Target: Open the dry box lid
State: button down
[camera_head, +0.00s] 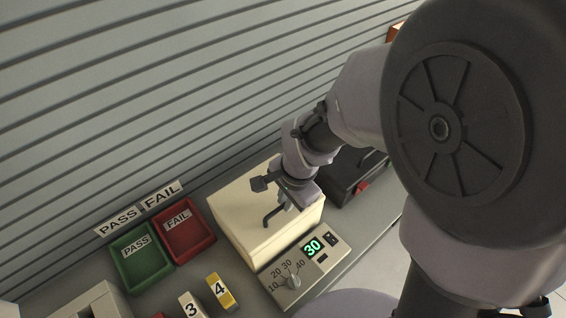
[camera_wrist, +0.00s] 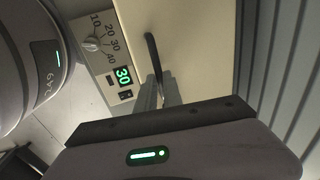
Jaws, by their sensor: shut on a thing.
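The cream dry box (camera_head: 238,208) stands on the bench below the slatted wall, and its pale lid also fills the middle of the wrist view (camera_wrist: 195,45). The lid looks flat and down on the box. A dark bar handle (camera_head: 270,217) is on the lid; it also shows in the wrist view (camera_wrist: 152,55). My gripper (camera_head: 287,205) is over the lid, shut on the handle. In the wrist view its fingers (camera_wrist: 158,93) meet the handle's near end. My wrist hides the far part of the lid in the head view.
A control panel (camera_head: 322,262) with a knob and a green "30" display is along the box's front. A green PASS tray (camera_head: 152,270) and red FAIL tray (camera_head: 200,243) lie left. Numbered blocks (camera_head: 221,291) stand in front. A dark case (camera_head: 345,185) is close on the right.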

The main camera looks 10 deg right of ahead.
jog(key=shift+w+a+r+p, duration=0.1)
jog(key=shift+r+p, duration=0.35)
jog(key=shift+p, duration=0.25)
jog(key=w+a+r+g+h+p, duration=0.1)
jog(key=w+a+r+g+p, duration=0.1)
jog(key=w+a+r+p, duration=0.2)
jog(key=w+a+r+g+h+p, duration=0.1)
jog(key=w+a+r+p, duration=0.4)
jog(key=w+p, duration=0.5)
jog(key=shift+w+a+r+g+h+p, duration=0.3)
jog(key=shift+w+a+g+p, duration=0.1)
jog(key=shift+w+a, duration=0.15)
jog(key=shift+a, duration=0.1)
